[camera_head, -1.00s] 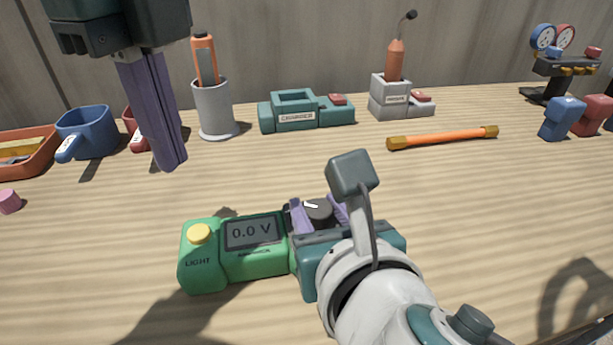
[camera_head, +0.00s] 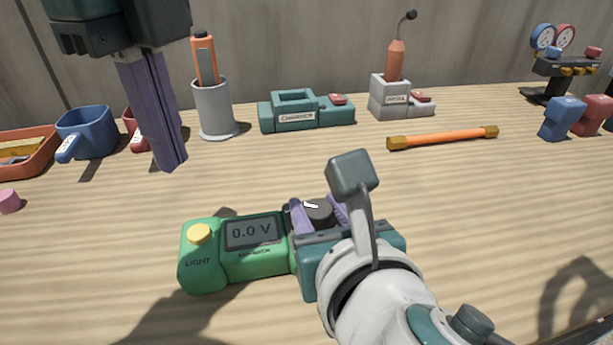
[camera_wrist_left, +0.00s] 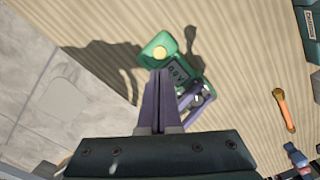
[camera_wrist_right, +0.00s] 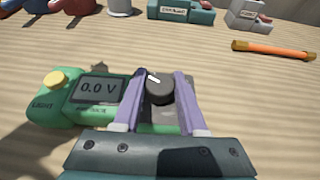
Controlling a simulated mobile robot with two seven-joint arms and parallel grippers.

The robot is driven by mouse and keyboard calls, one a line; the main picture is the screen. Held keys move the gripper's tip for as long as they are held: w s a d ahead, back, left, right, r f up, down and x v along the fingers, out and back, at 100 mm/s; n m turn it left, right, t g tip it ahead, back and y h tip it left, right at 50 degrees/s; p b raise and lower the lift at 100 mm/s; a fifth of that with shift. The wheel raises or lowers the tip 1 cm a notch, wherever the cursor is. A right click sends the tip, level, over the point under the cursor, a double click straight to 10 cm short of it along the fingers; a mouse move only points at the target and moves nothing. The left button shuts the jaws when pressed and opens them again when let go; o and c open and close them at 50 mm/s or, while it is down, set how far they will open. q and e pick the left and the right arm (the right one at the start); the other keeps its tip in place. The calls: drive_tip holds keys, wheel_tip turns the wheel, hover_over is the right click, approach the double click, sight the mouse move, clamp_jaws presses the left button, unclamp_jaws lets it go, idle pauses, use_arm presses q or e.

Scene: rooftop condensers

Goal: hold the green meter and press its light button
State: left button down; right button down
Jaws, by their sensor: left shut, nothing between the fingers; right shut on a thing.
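The green meter (camera_head: 262,262) lies on the wooden bench, its screen reading 0.0 V. Its yellow button (camera_head: 199,234), above the word LIGHT, is on its left end. A black dial (camera_head: 318,210) is on its right part. My right gripper (camera_head: 320,213) is shut on the meter, its purple fingers on either side of the dial, as the right wrist view (camera_wrist_right: 158,95) also shows. My left gripper (camera_head: 172,168) is shut and empty, pointing down above the bench, higher than the meter. In the left wrist view its fingertips (camera_wrist_left: 160,72) appear just below the yellow button (camera_wrist_left: 159,52).
Behind stand a blue cup (camera_head: 88,132), a grey holder (camera_head: 214,108) with an orange tool, a teal charger block (camera_head: 292,112) and a grey stand (camera_head: 391,97). An orange rod (camera_head: 443,138) lies at right. The bench around the meter is mostly clear.

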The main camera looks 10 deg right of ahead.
use_arm(q)
drive_tip(key=d+f, duration=0.1)
drive_tip(key=s+d+f+n+t+h, duration=0.1)
drive_tip(key=d, duration=0.1)
drive_tip(key=d+f+n+t+h, duration=0.1)
drive_tip(key=shift+s+d, duration=0.3)
drive_tip(key=shift+s, duration=0.05)
drive_tip(key=shift+d+n+t+h, duration=0.35)
drive_tip(key=shift+n+t+h, duration=0.25)
drive_tip(key=shift+n, duration=0.2)
drive_tip(key=n+t, duration=0.1)
drive_tip(key=n, duration=0.1)
wheel_tip(320, 180, up, 3)
drive_tip(key=n+t, duration=0.4)
drive_tip(key=n, duration=0.2)
hover_over(192, 244)
wheel_tip(192, 244, down, 8)
drive_tip(key=shift+f, duration=0.15)
idle(0.6)
